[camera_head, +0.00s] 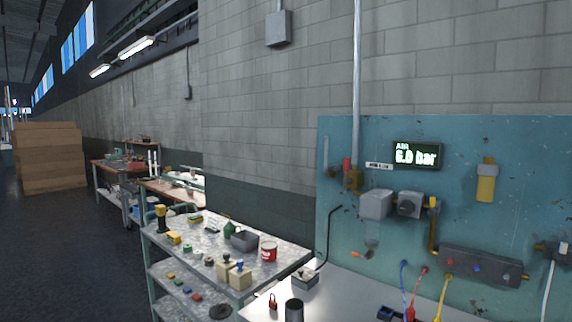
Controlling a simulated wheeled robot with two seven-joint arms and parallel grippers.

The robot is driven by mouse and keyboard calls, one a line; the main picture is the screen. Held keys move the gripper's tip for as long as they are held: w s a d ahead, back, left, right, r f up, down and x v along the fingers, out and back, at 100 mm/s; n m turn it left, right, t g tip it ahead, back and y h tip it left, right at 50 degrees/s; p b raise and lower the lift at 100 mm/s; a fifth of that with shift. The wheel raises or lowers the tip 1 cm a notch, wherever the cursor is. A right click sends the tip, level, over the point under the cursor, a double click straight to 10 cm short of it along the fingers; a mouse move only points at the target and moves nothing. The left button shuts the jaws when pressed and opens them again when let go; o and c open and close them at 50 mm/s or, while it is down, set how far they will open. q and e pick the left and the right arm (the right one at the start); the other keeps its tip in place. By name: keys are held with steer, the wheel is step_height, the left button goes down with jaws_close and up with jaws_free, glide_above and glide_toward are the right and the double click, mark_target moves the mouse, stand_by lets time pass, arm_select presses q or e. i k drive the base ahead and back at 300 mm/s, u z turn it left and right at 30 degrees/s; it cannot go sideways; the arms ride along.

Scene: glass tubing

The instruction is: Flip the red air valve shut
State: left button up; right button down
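The air valve is on the left part of the teal wall panel. Its small red handle (347,164) stands upright above a brass body (352,181), next to a short grey vertical pipe. A display (417,155) to its right reads "AIR 6.0 bar". A small white label (379,166) sits between the valve and the display; its text is too small to read. Neither of my grippers is in view, and nothing covers the valve.
Below the panel (335,240) is a pale bench top (345,296) with a red padlock (273,302), a dark cup (294,311) and a grey box with a black lever (305,279). A cluttered metal cart (290,254) stands left. Open floor (60,240) lies far left.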

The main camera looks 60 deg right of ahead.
mark_target(348, 181)
steer(key=z, duration=0.1)
steer(key=i, duration=1.2)
steer(key=z, duration=1.3)
steer(key=i, duration=0.8)
steer(key=z, duration=0.8)
